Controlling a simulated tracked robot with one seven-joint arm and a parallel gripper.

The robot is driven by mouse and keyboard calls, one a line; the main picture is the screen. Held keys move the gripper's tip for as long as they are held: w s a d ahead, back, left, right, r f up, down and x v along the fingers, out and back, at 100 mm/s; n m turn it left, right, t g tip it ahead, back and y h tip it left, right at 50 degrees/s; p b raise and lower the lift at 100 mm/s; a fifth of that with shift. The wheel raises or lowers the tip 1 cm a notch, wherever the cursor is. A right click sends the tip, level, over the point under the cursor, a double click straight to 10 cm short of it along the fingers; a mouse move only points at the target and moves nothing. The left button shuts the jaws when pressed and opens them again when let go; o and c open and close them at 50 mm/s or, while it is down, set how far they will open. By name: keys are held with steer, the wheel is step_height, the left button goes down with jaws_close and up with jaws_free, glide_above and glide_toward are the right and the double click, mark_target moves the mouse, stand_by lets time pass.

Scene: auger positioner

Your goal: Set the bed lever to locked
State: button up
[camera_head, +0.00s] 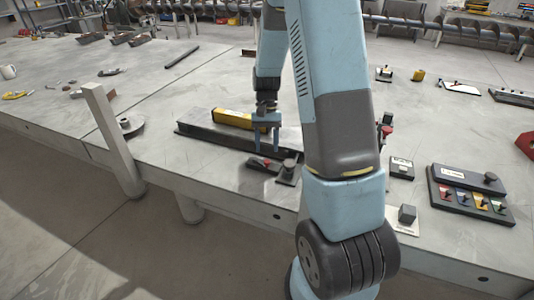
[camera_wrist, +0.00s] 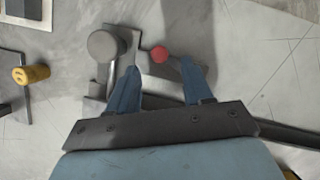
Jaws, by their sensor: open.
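A small fixture with a red-tipped part (camera_head: 265,163) and a dark round knob (camera_head: 288,166) sits near the table's front edge. No label shows which part is the bed lever. In the wrist view, the red knob (camera_wrist: 159,54) lies between and just beyond the fingertips, and the larger grey round knob (camera_wrist: 102,45) stands to the left of the left finger. My gripper (camera_head: 264,150) points down over the fixture, open and empty. The fingers (camera_wrist: 160,73) straddle the line to the red knob; whether they touch anything cannot be told.
A dark rail with a yellow block (camera_head: 232,118) lies just behind the gripper. A yellow knob (camera_wrist: 20,75) shows at the wrist view's left. A panel with several coloured switches (camera_head: 466,200) stands at the right. An upright grey post (camera_head: 112,140) rises at the left front edge.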

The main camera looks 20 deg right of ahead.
steer(key=v, duration=0.9)
steer(key=shift+r, duration=0.25)
steer(key=shift+w, duration=0.1)
steer(key=s+a+r+n+t+h, duration=0.1)
steer(key=s+a+r+t, duration=0.1)
steer(key=s+r, duration=0.4)
steer(key=s+a+r+n+t, duration=0.1)
steer(key=s+a+r+t, duration=0.15)
steer(key=s+r, duration=0.4)
steer(key=s+a+r+n+t, duration=0.2)
steer(key=s+r+t, duration=0.3)
steer(key=s, duration=0.8)
steer(key=shift+r+h, duration=0.4)
steer(key=shift+r, duration=0.35)
steer(key=shift+s, duration=0.1)
stand_by(0.4)
